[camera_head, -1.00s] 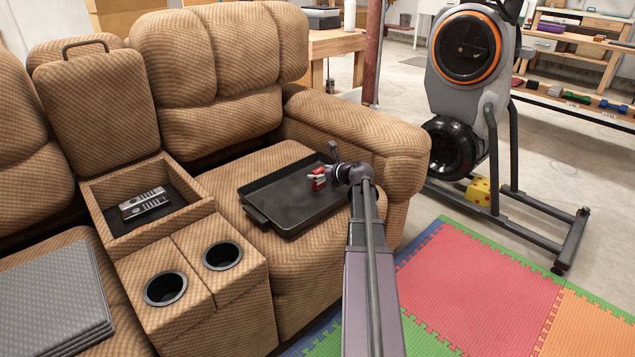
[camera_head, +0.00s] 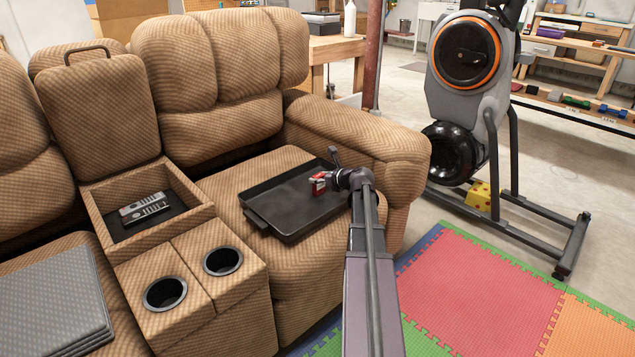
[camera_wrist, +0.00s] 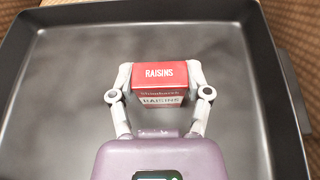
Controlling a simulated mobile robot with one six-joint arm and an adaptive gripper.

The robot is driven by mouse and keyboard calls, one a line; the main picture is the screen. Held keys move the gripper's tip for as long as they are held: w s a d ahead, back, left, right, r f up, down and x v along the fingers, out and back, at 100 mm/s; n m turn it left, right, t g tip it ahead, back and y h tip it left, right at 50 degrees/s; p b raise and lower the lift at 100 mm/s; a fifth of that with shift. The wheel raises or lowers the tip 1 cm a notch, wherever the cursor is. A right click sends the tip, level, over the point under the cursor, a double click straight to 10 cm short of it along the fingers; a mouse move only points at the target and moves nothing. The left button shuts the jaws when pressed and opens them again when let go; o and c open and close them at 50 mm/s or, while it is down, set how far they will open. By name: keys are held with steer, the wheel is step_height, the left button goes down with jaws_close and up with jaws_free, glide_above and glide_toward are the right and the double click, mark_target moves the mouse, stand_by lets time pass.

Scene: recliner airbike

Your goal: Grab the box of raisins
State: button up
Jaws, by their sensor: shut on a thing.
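The red box of raisins (camera_wrist: 164,78) shows its "RAISINS" label in the wrist view, upright between the two fingers of my gripper (camera_wrist: 162,88). The fingers touch its left and right sides, shut on it. In the head view the box (camera_head: 318,184) is small and red at the end of my gripper (camera_head: 326,181), over the black tray (camera_head: 283,222) on the right recliner seat. Tray floor shows around the box in the wrist view. I cannot tell whether the box touches the tray.
The recliner armrest (camera_head: 350,135) rises to the right of the tray. A console with two cup holders (camera_head: 165,293) and two remotes (camera_head: 145,208) lies to the left. An exercise bike (camera_head: 470,110) stands to the right behind the foam mat (camera_head: 480,285).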

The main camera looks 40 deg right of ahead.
mark_target(319, 175)
steer(key=shift+r, duration=0.1)
step_height(319, 175, up, 4)
steer(key=p, duration=0.4)
steer(key=s+d, duration=0.3)
steer(key=s, duration=1.2)
steer(key=shift+s+r+p, duration=0.4)
steer(key=shift+p, duration=0.05)
steer(key=shift+r, duration=0.1)
